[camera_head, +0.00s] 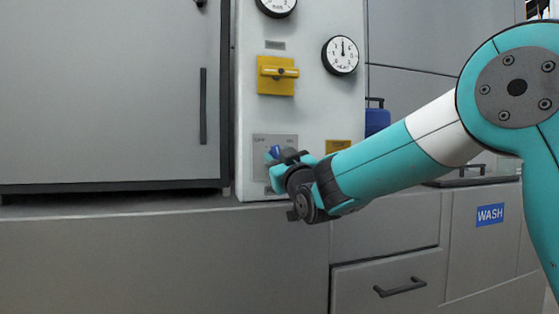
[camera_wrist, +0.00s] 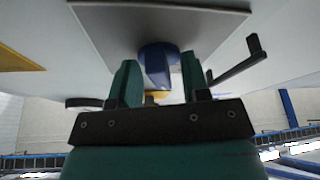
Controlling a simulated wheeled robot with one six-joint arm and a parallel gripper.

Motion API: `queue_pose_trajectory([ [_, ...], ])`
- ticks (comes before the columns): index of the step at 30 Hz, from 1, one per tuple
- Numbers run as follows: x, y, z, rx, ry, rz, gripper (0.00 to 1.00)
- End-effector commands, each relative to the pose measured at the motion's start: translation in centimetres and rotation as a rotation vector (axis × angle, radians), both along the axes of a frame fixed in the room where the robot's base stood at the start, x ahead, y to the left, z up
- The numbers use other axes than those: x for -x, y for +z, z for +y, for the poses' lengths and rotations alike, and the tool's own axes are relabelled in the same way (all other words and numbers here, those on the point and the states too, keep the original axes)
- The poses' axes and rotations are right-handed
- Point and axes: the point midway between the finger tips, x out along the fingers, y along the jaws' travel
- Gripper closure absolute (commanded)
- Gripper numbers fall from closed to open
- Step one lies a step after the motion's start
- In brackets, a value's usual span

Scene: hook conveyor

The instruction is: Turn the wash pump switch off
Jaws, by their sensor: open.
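A blue knob (camera_head: 275,151) sits on a small grey plate (camera_head: 287,141) on the white control panel. It also shows in the wrist view (camera_wrist: 157,62), below a larger view of the plate (camera_wrist: 100,22). The plate's lettering is too small to read, so I cannot confirm that this is the wash pump switch. My gripper (camera_head: 283,165) is at the plate and partly hides it. In the wrist view, my gripper's two fingers (camera_wrist: 160,75) are open, one on each side of the knob. I cannot tell whether they touch it.
A yellow switch (camera_head: 277,74) with a horizontal handle is above the plate. Two round gauges, one at the upper right (camera_head: 340,55), are on the panel. A grey cabinet door (camera_head: 110,90) stands left. A blue WASH label (camera_head: 490,215) is on the lower right front.

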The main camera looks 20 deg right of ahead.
Motion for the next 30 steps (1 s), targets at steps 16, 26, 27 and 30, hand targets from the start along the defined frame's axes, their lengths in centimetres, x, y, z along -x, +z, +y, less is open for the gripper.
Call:
queue_pose_trajectory([
  [16,0.03,0.09,-0.02,0.009,-0.001,0.000,1.00],
  [26,0.01,-0.09,-0.27,0.247,-0.002,0.000,1.00],
  [27,0.01,-0.22,-0.29,0.286,-0.002,0.001,1.00],
  [30,0.04,-0.28,-0.31,0.380,-0.002,-0.002,1.00],
])
